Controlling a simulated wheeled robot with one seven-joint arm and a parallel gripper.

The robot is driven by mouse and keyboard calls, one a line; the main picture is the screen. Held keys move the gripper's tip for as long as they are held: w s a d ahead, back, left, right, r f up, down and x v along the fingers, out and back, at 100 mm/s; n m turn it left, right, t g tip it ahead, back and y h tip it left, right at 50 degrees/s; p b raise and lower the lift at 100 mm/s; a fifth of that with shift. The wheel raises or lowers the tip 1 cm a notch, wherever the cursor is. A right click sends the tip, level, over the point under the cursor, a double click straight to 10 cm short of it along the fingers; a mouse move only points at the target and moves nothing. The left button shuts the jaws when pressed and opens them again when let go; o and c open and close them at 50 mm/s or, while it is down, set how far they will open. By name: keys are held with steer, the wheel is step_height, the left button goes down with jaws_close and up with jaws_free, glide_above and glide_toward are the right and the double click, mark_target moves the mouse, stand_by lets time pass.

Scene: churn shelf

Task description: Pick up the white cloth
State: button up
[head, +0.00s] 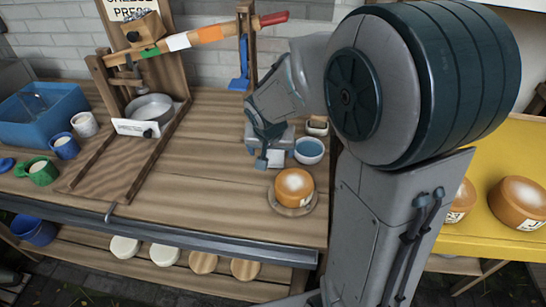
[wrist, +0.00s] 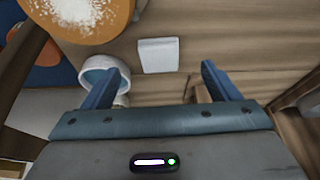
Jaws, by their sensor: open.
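The white cloth (head: 276,159) is a small flat square on the wooden table, partly hidden by my gripper (head: 272,151) in the head view. In the wrist view the white cloth (wrist: 158,55) lies flat, beyond and between the two blue fingertips of my gripper (wrist: 160,70). My gripper is open and empty, with its fingers pointing down over the cloth area. The fingers do not close on the cloth; the exact height above the table is hard to tell.
A white bowl with blue contents (head: 309,150) stands close right of the cloth. An orange cheese wheel (head: 294,187) sits on a round plate nearer the front. A small container (head: 317,125) stands behind the bowl. The table left of the gripper is clear up to the wooden press (head: 130,160).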

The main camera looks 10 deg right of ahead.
mark_target(274, 160)
steer(key=shift+w+d+x, duration=0.1)
steer(key=shift+w+x, duration=0.1)
steer(key=shift+x, duration=1.75)
steer(key=shift+w+d+x, duration=0.15)
steer(key=shift+x, duration=1.8)
steer(key=shift+r, duration=0.15)
steer(key=c, duration=1.1)
